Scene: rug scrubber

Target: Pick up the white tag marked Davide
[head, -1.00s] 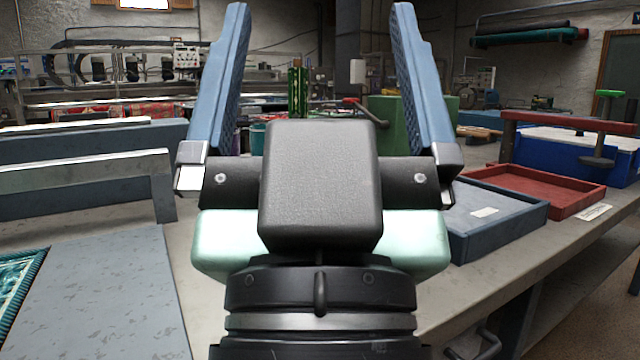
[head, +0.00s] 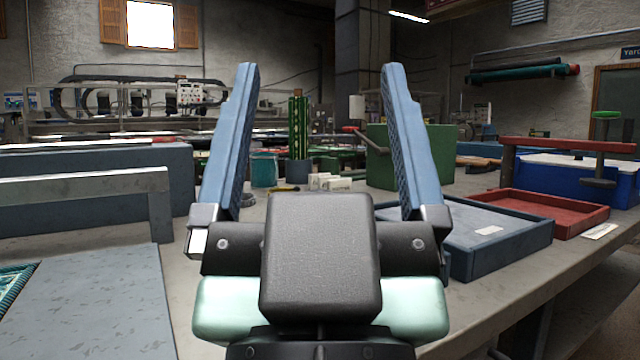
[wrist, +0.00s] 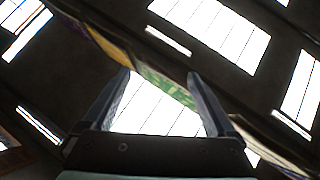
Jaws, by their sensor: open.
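A small white tag (head: 488,230) lies in the blue-grey tray (head: 500,262) right of my gripper. Another white tag (head: 600,231) lies on the bench beside the red tray. Small white blocks or cards (head: 338,184) stand on the bench, seen between my fingers. No writing is legible on any of these, so I cannot tell which is marked Davide. My gripper (head: 318,75) is open and empty, its two blue fingers pointing up, left of the trays. The wrist view shows the open fingers (wrist: 160,80) against the ceiling skylights.
The red tray (head: 535,222) sits beyond the blue-grey one, near a blue box (head: 570,178) and a red clamp (head: 570,148). A green box (head: 430,155) stands behind. A grey raised frame (head: 90,185) is at left. The bench's right edge slopes down toward me.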

